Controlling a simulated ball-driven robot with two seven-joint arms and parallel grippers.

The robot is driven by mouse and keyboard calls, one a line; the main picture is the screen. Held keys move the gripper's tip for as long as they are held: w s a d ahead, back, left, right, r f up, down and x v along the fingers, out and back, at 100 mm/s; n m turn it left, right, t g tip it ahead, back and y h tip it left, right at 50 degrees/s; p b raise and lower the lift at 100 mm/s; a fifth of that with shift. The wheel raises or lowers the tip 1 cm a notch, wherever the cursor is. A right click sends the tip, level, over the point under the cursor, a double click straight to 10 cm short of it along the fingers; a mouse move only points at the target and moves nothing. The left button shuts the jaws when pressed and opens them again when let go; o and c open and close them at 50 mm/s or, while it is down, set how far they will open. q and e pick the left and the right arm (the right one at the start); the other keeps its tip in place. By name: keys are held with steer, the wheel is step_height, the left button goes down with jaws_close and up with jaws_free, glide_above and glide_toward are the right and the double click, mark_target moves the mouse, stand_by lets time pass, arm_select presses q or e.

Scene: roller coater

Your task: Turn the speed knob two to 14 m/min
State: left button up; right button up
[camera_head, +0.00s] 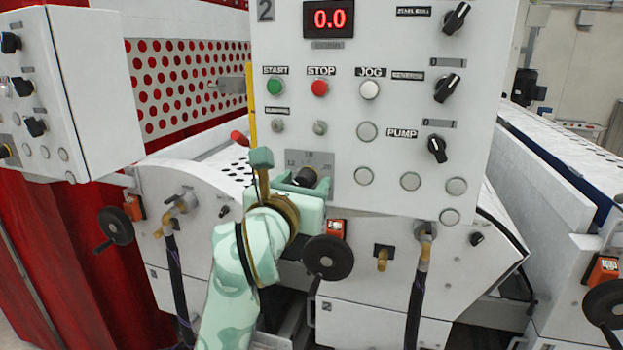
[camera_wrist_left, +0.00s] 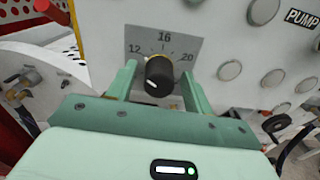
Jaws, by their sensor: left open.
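The speed knob two (camera_head: 305,177) is a black round knob on a grey scale plate (camera_head: 335,163) low on the white panel marked 2. The red display (camera_head: 328,19) above reads 0.0. My right gripper is not in view.
The panel also carries a green START button (camera_head: 274,87), a red STOP button (camera_head: 320,88), a white JOG button (camera_head: 369,90) and a PUMP switch (camera_head: 437,149). A black handwheel (camera_head: 327,257) is below the knob. Another control box (camera_head: 85,90) stands left.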

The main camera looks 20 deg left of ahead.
arm_select(q)
steer(key=shift+s, duration=0.15)
steer(key=shift+a, duration=0.1)
steer(key=c, duration=1)
steer(key=shift+o, duration=0.2)
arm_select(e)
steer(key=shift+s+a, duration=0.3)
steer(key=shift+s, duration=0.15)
arm_select(q)
steer(key=shift+m, duration=0.3)
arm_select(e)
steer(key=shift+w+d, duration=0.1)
arm_select(q)
steer(key=shift+r+m, duration=0.1)
steer(key=shift+m, duration=0.8)
steer(key=shift+m+p, duration=1)
steer(key=shift+m, duration=0.6)
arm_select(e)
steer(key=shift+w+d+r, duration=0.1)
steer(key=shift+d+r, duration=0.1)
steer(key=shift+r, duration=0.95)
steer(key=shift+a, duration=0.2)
